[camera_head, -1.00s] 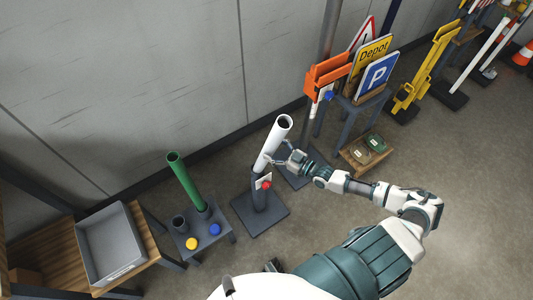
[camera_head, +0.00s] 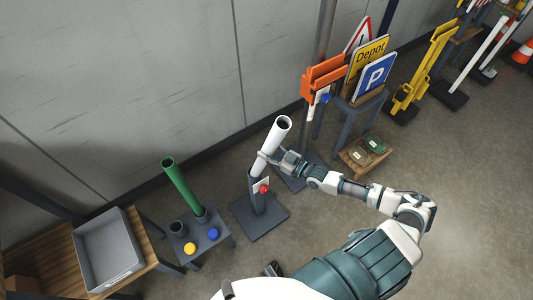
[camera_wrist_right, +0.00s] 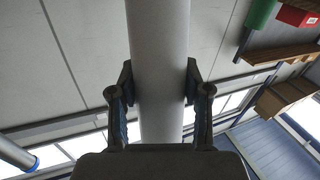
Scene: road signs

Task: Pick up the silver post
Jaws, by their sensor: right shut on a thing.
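The silver post (camera_head: 271,144) is a pale hollow tube, leaning slightly right in the head view. Its lower end sits in a dark holder (camera_head: 257,203) on a square base plate. My right gripper (camera_head: 268,158) is shut on the post around its middle. In the right wrist view the post (camera_wrist_right: 159,60) runs between the two fingers (camera_wrist_right: 159,88), which press on its sides. The post's lower end is hidden inside the holder. My left gripper does not show clearly.
A green post (camera_head: 184,186) stands on a small table (camera_head: 211,243) with yellow and blue knobs to the left. A grey tray (camera_head: 107,246) sits on a wooden bench. An orange bracket (camera_head: 322,77) and signs (camera_head: 374,73) stand to the right.

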